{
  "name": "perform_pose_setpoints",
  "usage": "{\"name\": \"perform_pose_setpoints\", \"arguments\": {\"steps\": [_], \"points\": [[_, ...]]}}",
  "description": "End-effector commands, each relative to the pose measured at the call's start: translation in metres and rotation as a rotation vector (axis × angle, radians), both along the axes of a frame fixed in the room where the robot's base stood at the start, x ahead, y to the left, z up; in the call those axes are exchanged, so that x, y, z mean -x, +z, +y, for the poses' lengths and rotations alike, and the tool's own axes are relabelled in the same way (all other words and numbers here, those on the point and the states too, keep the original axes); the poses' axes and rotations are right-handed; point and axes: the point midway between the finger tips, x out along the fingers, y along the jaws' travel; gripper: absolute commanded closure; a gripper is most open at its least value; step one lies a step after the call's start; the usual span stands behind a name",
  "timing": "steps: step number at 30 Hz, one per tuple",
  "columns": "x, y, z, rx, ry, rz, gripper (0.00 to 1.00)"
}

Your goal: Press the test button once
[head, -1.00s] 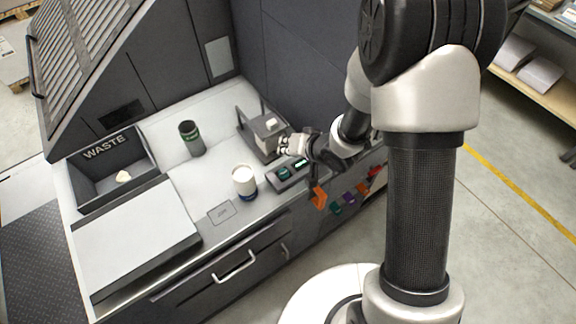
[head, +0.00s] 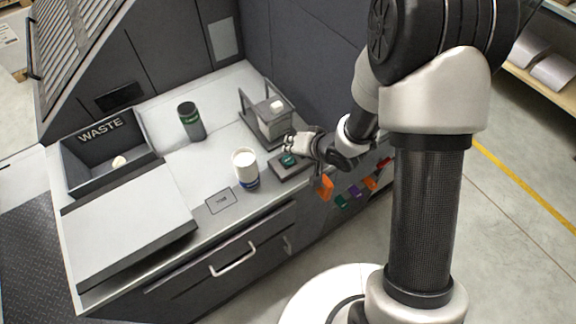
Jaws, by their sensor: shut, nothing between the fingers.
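A dark control panel (head: 287,170) lies on the worktop near its front right edge. A green round button (head: 287,159) shows on it, just below my gripper (head: 289,146). My gripper is shut and empty, with its tips over the panel; I cannot tell whether they touch the button. My gripper and wrist hide the right part of the panel, so any second button or display there is not visible.
A grey frame fixture (head: 272,122) with a white piece on top stands behind the panel. A white cup (head: 244,168) stands to the left, and a dark green-banded canister (head: 191,121) farther back. A WASTE bin (head: 90,182) is at far left. Coloured tags (head: 324,187) hang off the front edge.

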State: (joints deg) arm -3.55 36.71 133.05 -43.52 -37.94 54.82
Motion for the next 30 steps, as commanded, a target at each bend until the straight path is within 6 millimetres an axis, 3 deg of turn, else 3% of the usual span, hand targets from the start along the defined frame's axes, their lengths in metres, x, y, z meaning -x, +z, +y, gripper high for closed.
{"name": "perform_pose_setpoints", "arguments": {"steps": [1, 6, 30], "points": [[0.000, -0.011, 0.000, 0.000, 0.000, 0.001, 1.00], [0.000, -0.022, 0.000, 0.000, 0.000, 0.001, 1.00], [0.000, -0.021, 0.000, 0.000, 0.000, 0.000, 1.00]]}}
